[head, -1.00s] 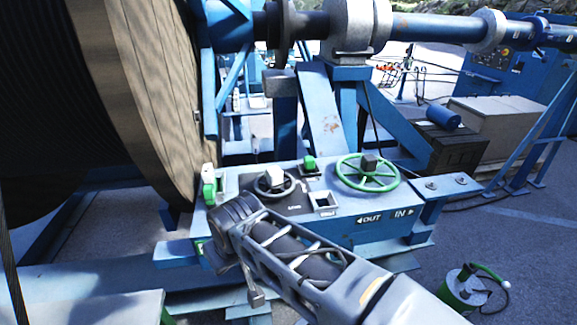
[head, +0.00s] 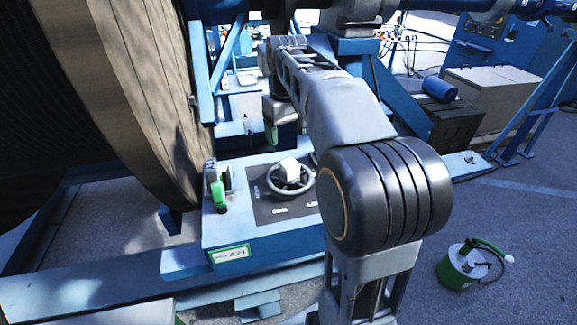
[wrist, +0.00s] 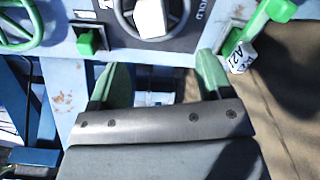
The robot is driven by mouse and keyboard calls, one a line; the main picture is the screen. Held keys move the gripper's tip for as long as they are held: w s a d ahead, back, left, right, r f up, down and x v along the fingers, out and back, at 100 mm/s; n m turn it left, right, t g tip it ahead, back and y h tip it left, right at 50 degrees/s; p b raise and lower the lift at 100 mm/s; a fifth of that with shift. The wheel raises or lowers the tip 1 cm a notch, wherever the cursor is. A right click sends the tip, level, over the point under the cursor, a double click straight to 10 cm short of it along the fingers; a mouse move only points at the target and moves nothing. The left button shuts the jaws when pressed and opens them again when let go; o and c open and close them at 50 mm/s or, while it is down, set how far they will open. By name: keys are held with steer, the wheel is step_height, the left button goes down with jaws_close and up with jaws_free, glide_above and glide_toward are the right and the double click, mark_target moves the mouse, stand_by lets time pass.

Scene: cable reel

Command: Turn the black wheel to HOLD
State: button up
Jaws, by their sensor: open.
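The black wheel (head: 291,189), with a white block at its hub, sits on a dark plate on the blue control box (head: 225,235) in the head view. In the wrist view the black wheel (wrist: 119,18) is at the top edge, partly cut off, with the word HOLD (wrist: 203,10) printed to its right. My gripper (wrist: 160,78) shows two green fingers spread apart with nothing between them. They are below the wheel in that picture and apart from it. In the head view my gripper (head: 271,131) hangs beyond the wheel, largely hidden by my arm.
A green lever (head: 218,195) stands left of the wheel, near the big wooden reel (head: 130,90). The wrist view also shows a green wheel (wrist: 35,38) and a green button (wrist: 88,43). A green canister (head: 462,268) stands on open ground at right.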

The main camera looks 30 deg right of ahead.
mark_target(289, 162)
steer(key=shift+g, duration=0.3)
steer(key=f, duration=0.4)
steer(key=w+d+f, duration=0.1)
steer(key=f, duration=0.8)
steer(key=shift+w+d+f, duration=0.1)
steer(key=shift+w+d, duration=0.15)
steer(key=shift+w, duration=0.05)
steer(key=shift+c, duration=0.2)
steer(key=c, duration=1.2)
steer(key=shift+c, duration=0.2)
